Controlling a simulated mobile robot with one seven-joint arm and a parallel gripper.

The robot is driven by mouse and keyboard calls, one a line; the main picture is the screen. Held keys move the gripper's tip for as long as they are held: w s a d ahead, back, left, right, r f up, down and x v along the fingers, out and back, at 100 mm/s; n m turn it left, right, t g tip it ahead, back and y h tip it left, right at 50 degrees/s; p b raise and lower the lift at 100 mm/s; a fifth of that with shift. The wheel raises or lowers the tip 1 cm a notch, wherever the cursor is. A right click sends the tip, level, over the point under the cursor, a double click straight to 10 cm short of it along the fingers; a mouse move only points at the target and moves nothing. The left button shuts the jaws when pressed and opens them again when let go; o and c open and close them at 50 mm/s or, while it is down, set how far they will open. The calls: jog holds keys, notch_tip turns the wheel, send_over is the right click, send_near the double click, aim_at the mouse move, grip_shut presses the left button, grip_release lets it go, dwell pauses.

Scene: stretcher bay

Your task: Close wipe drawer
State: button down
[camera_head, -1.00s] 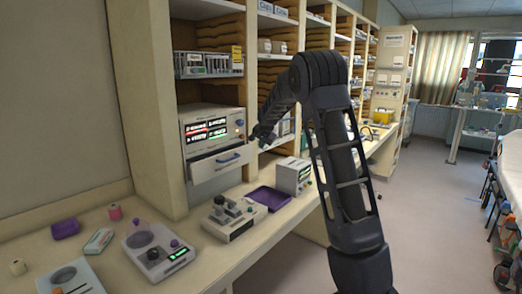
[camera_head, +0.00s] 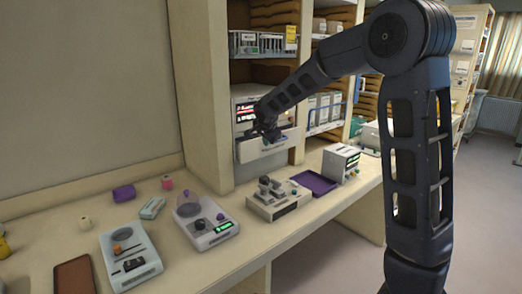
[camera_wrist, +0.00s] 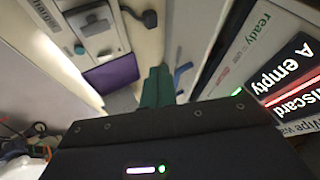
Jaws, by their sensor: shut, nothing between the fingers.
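The wipe drawer (camera_head: 252,152) is a pale drawer front below a unit with a lit display (camera_head: 244,112). It seems to stand out from the unit; how far is hard to tell. My gripper (camera_head: 270,137) is in front of the drawer and hides part of it and its handle. In the wrist view, the green fingers (camera_wrist: 157,86) are shut and empty. The blue handle (camera_wrist: 182,75) on the pale drawer front lies just right of them. Whether they touch is unclear. The display (camera_wrist: 292,75) shows at the right.
On the counter, a purple tray (camera_head: 315,182), a boxy device (camera_head: 341,164), a microscope-like device (camera_head: 276,196) and a domed device (camera_head: 203,218) stand below the drawer. A wire basket (camera_head: 257,43) is on the shelf above. Open floor lies at right.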

aim_at(254, 146)
jog(key=x, duration=0.3)
jog(key=a+x, duration=0.1)
jog(key=x, duration=0.3)
jog(key=w+r+x, duration=0.1)
jog(key=x, duration=0.3)
jog(key=shift+w+a, duration=0.2)
jog(key=shift+a, duration=0.2)
jog(key=shift+w+a, duration=0.4)
jog(key=shift+a, duration=0.1)
jog(key=w+a, duration=0.2)
jog(key=shift+w+a+f, duration=0.1)
jog(key=shift+w+a, duration=0.25)
jog(key=shift+w, duration=0.05)
jog(key=shift+w+a, duration=0.2)
jog(key=shift+a, duration=0.1)
jog(key=shift+r, duration=0.25)
